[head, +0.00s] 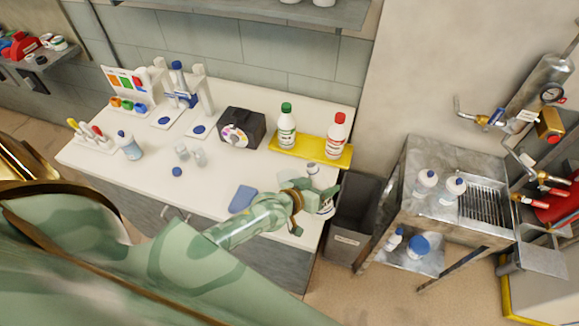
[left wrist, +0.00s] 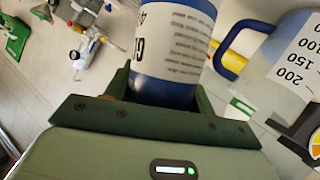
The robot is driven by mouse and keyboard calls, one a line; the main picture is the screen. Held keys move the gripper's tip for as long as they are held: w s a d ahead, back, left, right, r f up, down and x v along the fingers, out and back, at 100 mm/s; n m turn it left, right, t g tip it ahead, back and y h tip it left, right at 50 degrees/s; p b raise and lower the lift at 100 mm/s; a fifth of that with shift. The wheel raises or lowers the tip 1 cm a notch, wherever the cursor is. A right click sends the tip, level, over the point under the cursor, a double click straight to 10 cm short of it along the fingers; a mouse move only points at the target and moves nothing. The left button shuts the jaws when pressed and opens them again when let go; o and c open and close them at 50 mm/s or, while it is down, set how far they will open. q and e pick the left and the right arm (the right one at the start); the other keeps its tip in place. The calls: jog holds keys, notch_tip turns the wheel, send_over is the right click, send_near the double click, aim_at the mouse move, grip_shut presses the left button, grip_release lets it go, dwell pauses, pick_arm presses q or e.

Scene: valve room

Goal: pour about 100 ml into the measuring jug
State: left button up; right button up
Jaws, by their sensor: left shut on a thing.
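My left gripper (left wrist: 168,100) is shut on a white-and-blue labelled container (left wrist: 172,48) in the left wrist view. Its lettering shows upside down there, and its far end is cut off by the frame. The measuring jug (left wrist: 285,68), clear with a blue handle and a white scale marked 200 and 150, is close to the right of the container. I cannot tell the liquid level. In the head view my left gripper (head: 300,200) is at the bench's right front corner, beside white items partly hidden by it. My right gripper is not in view.
The white bench (head: 150,180) holds a yellow tray (head: 286,150) with a green-capped bottle (head: 287,127) and a red-capped bottle (head: 336,137), a black device (head: 241,128) and a blue pad (head: 242,199). A grey bin (head: 352,222) and metal stand (head: 415,195) are at right.

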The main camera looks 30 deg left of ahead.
pick_arm(q)
jog(key=shift+d+f+m+y, duration=0.15)
jog(key=shift+f+m+y, duration=0.35)
jog(key=shift+f+m, duration=0.3)
jog(key=shift+m+y, duration=0.5)
jog(key=shift+m, duration=0.1)
dwell(0.7)
